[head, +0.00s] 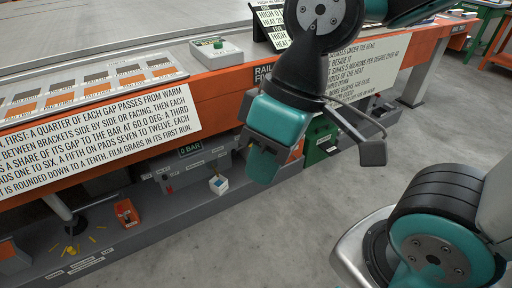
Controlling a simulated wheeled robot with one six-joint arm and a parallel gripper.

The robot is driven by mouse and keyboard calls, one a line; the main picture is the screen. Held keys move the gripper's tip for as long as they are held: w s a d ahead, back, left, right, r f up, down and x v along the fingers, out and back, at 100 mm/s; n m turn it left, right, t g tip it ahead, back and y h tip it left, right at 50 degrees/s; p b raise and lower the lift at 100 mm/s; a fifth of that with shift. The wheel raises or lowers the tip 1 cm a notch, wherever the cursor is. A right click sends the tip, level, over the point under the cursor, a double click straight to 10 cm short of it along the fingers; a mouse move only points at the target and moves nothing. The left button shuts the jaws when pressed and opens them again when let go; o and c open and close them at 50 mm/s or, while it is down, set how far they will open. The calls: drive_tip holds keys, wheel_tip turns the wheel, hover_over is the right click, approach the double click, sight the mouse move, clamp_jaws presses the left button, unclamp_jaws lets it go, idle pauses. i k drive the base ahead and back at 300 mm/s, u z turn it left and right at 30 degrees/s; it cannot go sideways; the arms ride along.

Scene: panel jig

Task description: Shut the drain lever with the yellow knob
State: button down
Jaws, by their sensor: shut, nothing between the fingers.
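I cannot make out the drain lever or its yellow knob; my arm and gripper cover part of the lower shelf area. My gripper (262,168) hangs in front of the orange rail, pointing down, with its teal fingers shut and empty. Behind it and to the left is a grey unit (185,172) with a "0 BAR" display (190,149) and small fittings. To the right, partly behind my arm, is a green box (318,143). Whether the lever belongs to either one cannot be told.
The orange bench rail (222,93) and a large text sign (95,135) run along the bench front. The floor (260,245) in front is clear.

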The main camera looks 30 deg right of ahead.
sight(234, 151)
drive_tip(key=u, duration=0.15)
drive_tip(key=k, duration=0.25)
drive_tip(key=z, duration=0.6)
drive_tip(key=i, duration=0.4)
drive_tip(key=z, duration=1.5)
drive_tip(key=k, duration=0.35)
drive_tip(key=u, duration=1.4)
drive_tip(key=i, duration=0.45)
